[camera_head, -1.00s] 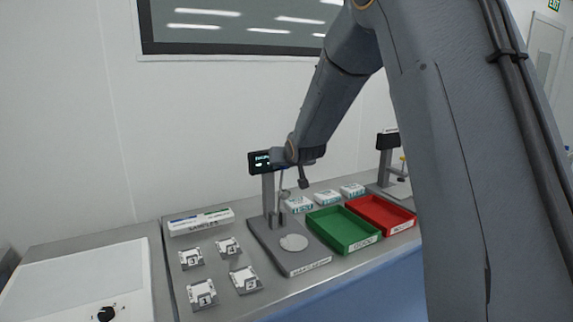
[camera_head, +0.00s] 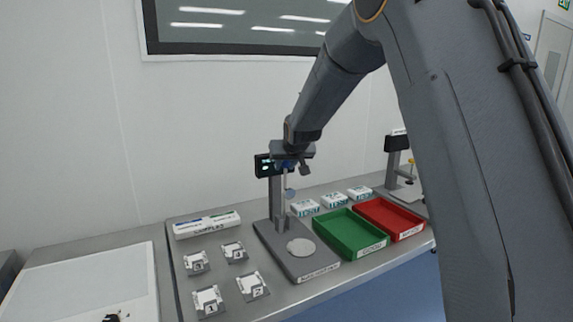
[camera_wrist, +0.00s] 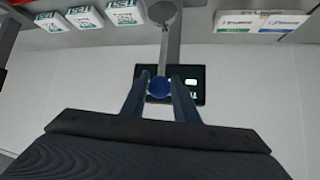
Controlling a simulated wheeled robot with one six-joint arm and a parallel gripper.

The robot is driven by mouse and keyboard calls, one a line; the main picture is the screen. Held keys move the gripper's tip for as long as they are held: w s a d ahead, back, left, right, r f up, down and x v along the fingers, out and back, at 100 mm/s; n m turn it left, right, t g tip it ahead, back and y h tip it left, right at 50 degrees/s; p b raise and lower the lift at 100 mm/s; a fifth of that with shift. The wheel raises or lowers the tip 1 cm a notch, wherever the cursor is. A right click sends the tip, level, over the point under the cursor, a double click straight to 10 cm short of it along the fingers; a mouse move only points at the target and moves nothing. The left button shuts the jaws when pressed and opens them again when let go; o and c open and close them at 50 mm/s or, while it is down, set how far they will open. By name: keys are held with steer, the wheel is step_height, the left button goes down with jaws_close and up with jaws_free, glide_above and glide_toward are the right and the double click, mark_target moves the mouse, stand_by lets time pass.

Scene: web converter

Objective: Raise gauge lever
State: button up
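The gauge (camera_head: 274,207) stands on the bench, with a dark base, an upright post and a round pale plate (camera_head: 300,247). Its dark display (camera_head: 263,166) has lit marks and also shows in the wrist view (camera_wrist: 199,97). In the wrist view, a blue round knob (camera_wrist: 158,88) lies in line with the gap between my gripper's fingers (camera_wrist: 160,82). A thin grey rod runs from it toward a round disc. The fingers are apart, with little space beside the knob; contact is unclear. In the head view my gripper (camera_head: 291,165) is at the post's upper part, partly hidden.
A green tray (camera_head: 384,238) and a red tray (camera_head: 418,224) lie right of the gauge, with small white boxes (camera_head: 333,200) behind. A white samples box (camera_head: 207,224) and several labelled pieces (camera_head: 253,286) lie left. Another device (camera_head: 395,160) stands far right.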

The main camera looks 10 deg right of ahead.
steer(key=o, duration=0.3)
steer(key=shift+a, duration=0.15)
steer(key=shift+r, duration=0.1)
steer(key=shift+b+v, duration=1.3)
steer(key=shift+v, duration=2.55)
